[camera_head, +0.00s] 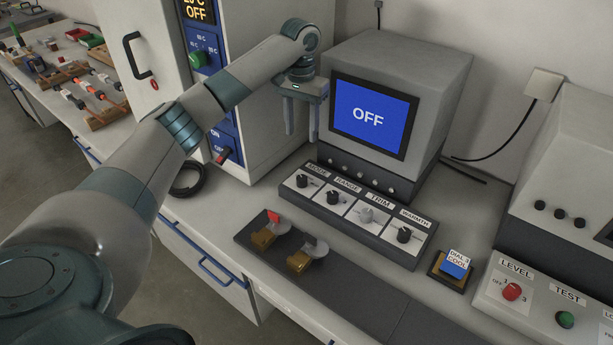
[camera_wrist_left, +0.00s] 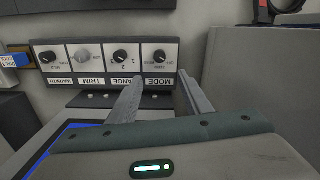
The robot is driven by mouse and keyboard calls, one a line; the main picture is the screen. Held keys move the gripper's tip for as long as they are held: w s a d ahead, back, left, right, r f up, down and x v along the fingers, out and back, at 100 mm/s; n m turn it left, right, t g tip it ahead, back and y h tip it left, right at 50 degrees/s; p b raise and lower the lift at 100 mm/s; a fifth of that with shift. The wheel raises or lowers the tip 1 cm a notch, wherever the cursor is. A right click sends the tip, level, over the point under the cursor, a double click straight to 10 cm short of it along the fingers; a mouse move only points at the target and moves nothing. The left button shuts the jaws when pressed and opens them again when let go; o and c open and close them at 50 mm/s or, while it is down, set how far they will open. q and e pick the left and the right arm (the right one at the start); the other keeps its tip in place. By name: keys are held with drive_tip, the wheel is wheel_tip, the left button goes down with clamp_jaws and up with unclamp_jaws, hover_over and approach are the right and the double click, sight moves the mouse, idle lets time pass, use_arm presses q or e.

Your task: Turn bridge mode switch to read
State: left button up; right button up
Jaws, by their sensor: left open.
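The bridge (camera_head: 400,75) is a grey box whose blue screen reads OFF. Its low knob panel (camera_head: 352,214) stands in front. The MODE switch, a black knob (camera_head: 302,181), is leftmost in the head view. It also shows in the left wrist view (camera_wrist_left: 160,56), upside down, its small position labels too small to read surely. My left gripper (camera_head: 302,136) is open and empty, pointing down above and behind the MODE end of the panel. In the left wrist view its fingertips (camera_wrist_left: 159,78) flank the MODE label, apart from the knob. My right gripper is not in view.
RANGE (camera_head: 333,197), TRIM (camera_head: 366,215) and WARMTH (camera_head: 404,235) knobs sit beside MODE. A white oven-like cabinet (camera_head: 262,30) stands left of the bridge. A dark mat (camera_head: 340,285) with two clips lies in front. A blue-topped block (camera_head: 456,264) sits right of the panel.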

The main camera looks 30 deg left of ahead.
use_arm(q)
drive_tip(key=shift+s+r, duration=0.15)
drive_tip(key=shift+s, duration=0.1)
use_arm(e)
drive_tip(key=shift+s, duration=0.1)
use_arm(q)
drive_tip(key=p, duration=0.2)
approach(302, 177)
drive_tip(key=shift+s, duration=0.1)
wheel_tip(302, 177, down, 8)
drive_tip(key=shift+p, duration=0.65)
drive_tip(key=shift+f, duration=0.7)
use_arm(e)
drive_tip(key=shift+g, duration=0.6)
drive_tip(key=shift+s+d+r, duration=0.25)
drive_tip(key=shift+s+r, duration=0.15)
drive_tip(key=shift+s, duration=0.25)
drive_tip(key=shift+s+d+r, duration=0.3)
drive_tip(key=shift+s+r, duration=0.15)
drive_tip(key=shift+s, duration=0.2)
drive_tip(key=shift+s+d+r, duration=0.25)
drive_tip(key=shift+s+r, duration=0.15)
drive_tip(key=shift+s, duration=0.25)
use_arm(q)
drive_tip(key=c, duration=1.1)
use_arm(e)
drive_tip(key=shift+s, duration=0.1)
